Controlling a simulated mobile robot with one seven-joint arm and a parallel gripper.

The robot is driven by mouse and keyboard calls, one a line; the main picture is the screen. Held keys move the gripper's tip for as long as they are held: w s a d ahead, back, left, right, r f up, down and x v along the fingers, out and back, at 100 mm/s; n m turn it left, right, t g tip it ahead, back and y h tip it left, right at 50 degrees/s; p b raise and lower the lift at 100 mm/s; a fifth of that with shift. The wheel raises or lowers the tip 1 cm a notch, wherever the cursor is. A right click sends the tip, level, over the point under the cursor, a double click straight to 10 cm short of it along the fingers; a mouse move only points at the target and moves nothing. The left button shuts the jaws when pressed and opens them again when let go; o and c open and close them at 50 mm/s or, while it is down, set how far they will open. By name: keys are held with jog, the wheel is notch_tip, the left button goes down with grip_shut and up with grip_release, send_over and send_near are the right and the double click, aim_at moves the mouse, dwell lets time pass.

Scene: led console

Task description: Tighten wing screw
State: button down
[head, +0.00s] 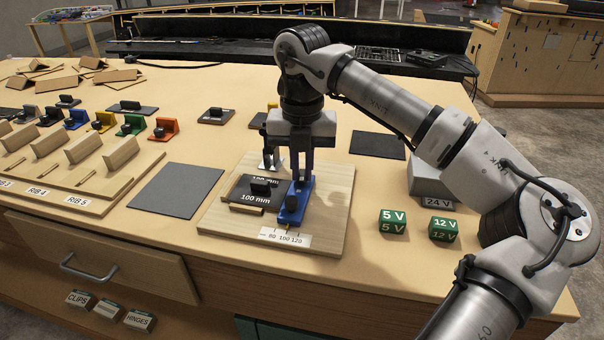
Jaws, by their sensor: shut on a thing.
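A wooden fixture board (228,228) lies on the table with a scale strip (286,238) marked 80, 100 and 120 at its front. A blue slider (290,215) with a dark knob (293,202) stands behind the scale, a small brass tip near the marks. A black plate (243,188) labelled 100 mm lies to its left. My gripper (302,178) points down over the board, its fingers close together at the blue slider's raised back part and shut on it. A wing screw cannot be told apart clearly; the fingers hide part of that area.
Green 5 V (392,221) and 12 V (443,229) blocks and a grey 24 V block (428,182) stand right of the board. A grey mat (177,189) lies left. A rib rack (85,170) and coloured brackets stand further left.

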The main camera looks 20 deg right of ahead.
aim_at(302, 174)
jog(key=shift+m+b, duration=0.45)
jog(key=shift+m, duration=0.45)
jog(key=shift+r, duration=0.15)
jog(key=c, duration=1.5)
grip_release()
jog(key=shift+o, duration=0.2)
notch_tip(302, 174, up, 14)
jog(key=p, duration=0.9)
jog(key=shift+p, duration=0.3)
